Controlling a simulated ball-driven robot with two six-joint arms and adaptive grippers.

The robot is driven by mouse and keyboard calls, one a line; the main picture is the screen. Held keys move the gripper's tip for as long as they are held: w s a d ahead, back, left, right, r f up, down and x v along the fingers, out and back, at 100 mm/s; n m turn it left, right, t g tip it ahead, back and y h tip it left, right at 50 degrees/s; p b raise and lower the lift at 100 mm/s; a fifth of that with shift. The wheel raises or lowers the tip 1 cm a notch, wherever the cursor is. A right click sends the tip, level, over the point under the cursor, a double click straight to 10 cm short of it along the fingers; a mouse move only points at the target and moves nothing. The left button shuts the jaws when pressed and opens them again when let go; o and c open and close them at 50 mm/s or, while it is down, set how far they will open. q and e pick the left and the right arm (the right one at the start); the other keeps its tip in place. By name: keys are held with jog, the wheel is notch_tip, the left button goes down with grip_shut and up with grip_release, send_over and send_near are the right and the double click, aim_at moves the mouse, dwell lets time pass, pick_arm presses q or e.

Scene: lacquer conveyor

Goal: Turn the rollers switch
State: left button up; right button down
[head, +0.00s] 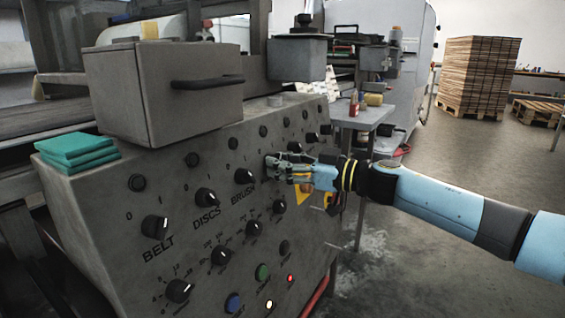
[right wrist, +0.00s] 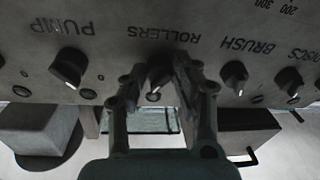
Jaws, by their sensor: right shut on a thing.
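The rollers switch (right wrist: 158,74) is a dark knob under the upside-down label ROLLERS in the right wrist view. My right gripper (right wrist: 156,84) has one finger on each side of the knob and is shut on it. In the head view my right gripper (head: 279,167) is at the panel's upper row, just right of the BRUSH knob (head: 244,176). It hides the rollers switch there, and the knob's exact angle is hard to tell. My left gripper is not in view.
The grey control panel (head: 110,232) also carries the BELT knob (head: 155,227), the DISCS knob (head: 206,197) and the PUMP knob (right wrist: 68,68). A grey box with a handle (head: 165,95) and teal pads (head: 78,152) sit on top. Open floor lies to the right.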

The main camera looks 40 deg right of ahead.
jog(key=shift+r+n+p, duration=0.1)
jog(key=shift+n+p, duration=0.25)
jog(key=shift+n, duration=0.25)
jog(key=n+p, duration=0.1)
jog(key=n, duration=0.1)
jog(key=shift+d+r+n+g+y, duration=0.1)
jog(key=shift+n+g+y, duration=0.2)
jog(key=shift+n+g, duration=0.1)
jog(key=shift+n+p, duration=0.75)
jog(key=shift+n, duration=0.25)
jog(key=n+g+p, duration=0.1)
jog(key=n, duration=0.1)
jog(key=shift+n, duration=0.4)
jog(key=shift+n+p, duration=0.45)
jog(key=shift+n, duration=0.65)
jog(key=shift+n+g, duration=0.3)
jog(key=shift+n, duration=0.1)
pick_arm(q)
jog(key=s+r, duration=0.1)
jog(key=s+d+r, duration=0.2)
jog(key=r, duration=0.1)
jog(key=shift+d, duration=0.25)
pick_arm(e)
jog(key=shift+n, duration=0.3)
pick_arm(q)
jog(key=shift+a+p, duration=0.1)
jog(key=shift+p, duration=0.2)
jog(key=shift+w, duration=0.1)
